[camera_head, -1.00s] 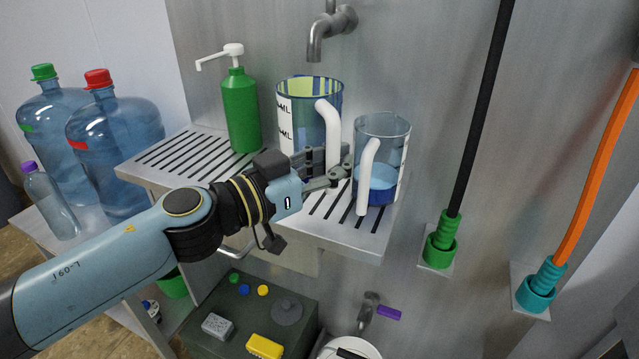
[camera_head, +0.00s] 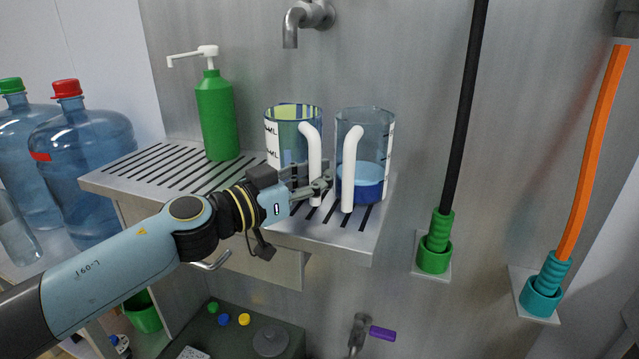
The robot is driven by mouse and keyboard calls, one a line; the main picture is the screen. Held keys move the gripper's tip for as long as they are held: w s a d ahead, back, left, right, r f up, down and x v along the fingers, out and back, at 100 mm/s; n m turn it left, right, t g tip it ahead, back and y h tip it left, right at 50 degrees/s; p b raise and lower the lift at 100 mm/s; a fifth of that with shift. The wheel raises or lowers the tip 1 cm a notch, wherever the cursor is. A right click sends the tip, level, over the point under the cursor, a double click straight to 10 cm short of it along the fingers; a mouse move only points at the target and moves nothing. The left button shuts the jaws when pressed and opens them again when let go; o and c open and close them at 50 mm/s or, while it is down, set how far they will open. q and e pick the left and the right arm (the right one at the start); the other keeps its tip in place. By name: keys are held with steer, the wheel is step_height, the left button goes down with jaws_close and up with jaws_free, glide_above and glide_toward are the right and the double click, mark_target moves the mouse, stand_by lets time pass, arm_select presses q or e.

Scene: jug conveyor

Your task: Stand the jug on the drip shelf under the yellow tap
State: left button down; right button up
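A see-through jug (camera_head: 287,150) with dark measuring marks, a yellow-green tinted inside and a white handle stands upright on the slotted metal drip shelf (camera_head: 155,178). Its base is partly hidden by my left gripper (camera_head: 318,182), whose fingers close around the lower part of its handle. A second clear jug (camera_head: 372,150) with blue liquid and a white handle stands just to its right. A grey metal tap (camera_head: 306,18) is on the wall above the first jug; no yellow shows on it. My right gripper is not in view.
A green pump bottle (camera_head: 217,118) stands on the shelf to the left. Large blue water bottles (camera_head: 90,160) are at far left. Black (camera_head: 465,110) and orange (camera_head: 592,150) hoses rise at right. A purple-handled tap (camera_head: 382,333) is below. The shelf's left part is clear.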

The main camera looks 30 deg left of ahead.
arm_select(q)
steer(key=c, duration=1.5)
jaws_free()
steer(key=shift+f, duration=0.1)
steer(key=shift+r, duration=0.25)
steer(key=s+b, duration=0.1)
steer(key=s, duration=0.2)
steer(key=s+a+f+b, duration=0.1)
steer(key=shift+s+a+b, duration=0.1)
steer(key=shift+s+b, duration=0.05)
steer(key=shift+b, duration=0.2)
steer(key=b+v, duration=0.2)
steer(key=b, duration=0.4)
steer(key=shift+s+a+f, duration=0.1)
steer(key=shift+s+f, duration=0.05)
steer(key=shift+s, duration=0.2)
steer(key=shift+r+p+v, duration=0.2)
steer(key=shift+p+v, duration=0.05)
steer(key=shift+v, duration=0.55)
steer(key=shift+r+p+v, duration=0.15)
steer(key=shift+p+v, duration=0.15)
steer(key=shift+v, duration=0.55)
steer(key=shift+r+p+v, duration=0.2)
steer(key=shift+p+v, duration=0.05)
steer(key=shift+v, duration=0.55)
